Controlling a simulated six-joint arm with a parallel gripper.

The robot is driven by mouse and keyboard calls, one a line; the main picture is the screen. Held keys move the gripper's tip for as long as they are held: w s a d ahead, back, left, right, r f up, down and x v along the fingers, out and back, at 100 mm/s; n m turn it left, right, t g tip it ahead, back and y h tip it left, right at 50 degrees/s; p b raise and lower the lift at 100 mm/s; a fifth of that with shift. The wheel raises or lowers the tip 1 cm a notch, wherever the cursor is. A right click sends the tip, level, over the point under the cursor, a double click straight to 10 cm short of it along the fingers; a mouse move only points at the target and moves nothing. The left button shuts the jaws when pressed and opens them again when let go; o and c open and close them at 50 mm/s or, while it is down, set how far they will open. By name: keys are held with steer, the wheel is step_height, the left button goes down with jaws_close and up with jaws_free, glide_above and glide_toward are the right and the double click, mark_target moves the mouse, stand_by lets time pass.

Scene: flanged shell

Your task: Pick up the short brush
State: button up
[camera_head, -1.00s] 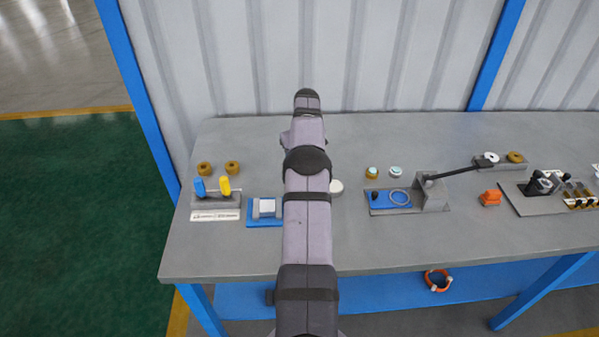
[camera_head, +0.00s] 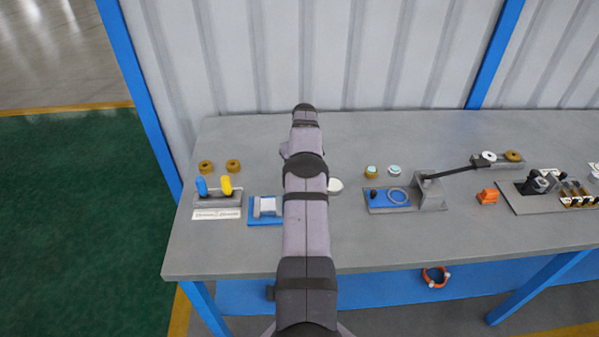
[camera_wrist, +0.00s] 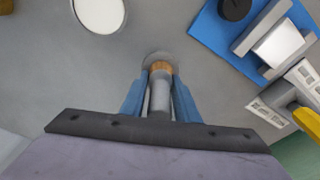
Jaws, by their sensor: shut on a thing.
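My gripper (camera_wrist: 160,96) shows in the wrist view, its blue fingers closed on both sides of a short grey cylinder with a tan band at its far end. I take this to be the short brush (camera_wrist: 160,92). A darker grey round patch lies just beyond its tip; I cannot tell whether the tip touches the bench. In the head view my arm hides the gripper and the brush.
In the wrist view a white disc (camera_wrist: 98,12) lies at upper left. A blue tray (camera_wrist: 212,30) with a white block is at upper right, and a yellow handle (camera_wrist: 306,121) at right. The grey bench (camera_head: 400,245) is clear along its front.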

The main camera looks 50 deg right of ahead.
steer(key=shift+r, duration=0.1)
step_height(320, 180, up, 10)
steer(key=shift+b, duration=1.05)
steer(key=shift+r, duration=0.1)
